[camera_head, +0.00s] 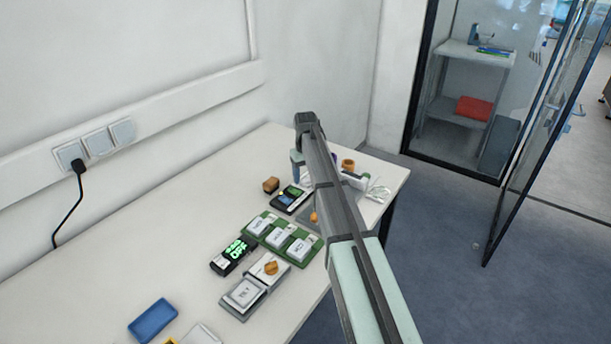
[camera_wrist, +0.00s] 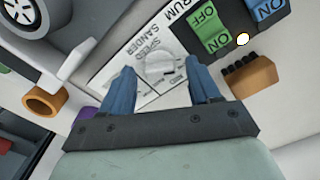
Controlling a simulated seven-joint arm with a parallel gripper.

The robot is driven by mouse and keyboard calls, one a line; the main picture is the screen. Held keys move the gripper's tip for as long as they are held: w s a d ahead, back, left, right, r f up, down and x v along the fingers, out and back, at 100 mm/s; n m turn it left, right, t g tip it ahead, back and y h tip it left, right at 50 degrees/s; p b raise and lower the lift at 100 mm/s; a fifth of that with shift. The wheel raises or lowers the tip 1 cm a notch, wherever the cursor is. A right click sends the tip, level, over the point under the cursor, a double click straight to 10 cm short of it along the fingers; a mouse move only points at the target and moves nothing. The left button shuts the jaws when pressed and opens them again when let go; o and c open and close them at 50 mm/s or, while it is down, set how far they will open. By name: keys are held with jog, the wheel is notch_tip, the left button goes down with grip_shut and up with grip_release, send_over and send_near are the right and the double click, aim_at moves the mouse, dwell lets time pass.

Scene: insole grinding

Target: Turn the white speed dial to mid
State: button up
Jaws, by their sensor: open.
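The white speed dial (camera_wrist: 158,64) shows in the wrist view on a pale panel (camera_wrist: 130,62) printed "SPEED SANDER". My gripper (camera_wrist: 162,80) is open, with one blue fingertip on either side of the dial's near edge and a gap between them. I cannot tell whether the fingers touch the dial or panel. The dial's pointer setting is too small to read. In the head view, my gripper (camera_head: 298,160) is at the far part of the table, partly hidden by my arm, and I cannot make out the dial there.
Green OFF/ON switches (camera_wrist: 211,30) and a blue ON switch (camera_wrist: 266,10) sit beside the panel. A brown bristled block (camera_wrist: 252,76) is right of the fingers; an orange ring (camera_wrist: 43,101) is left. In the head view, the white table (camera_head: 185,215) has free room at left.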

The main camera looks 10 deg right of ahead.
jog(key=shift+f, duration=0.1)
jog(key=c, duration=1)
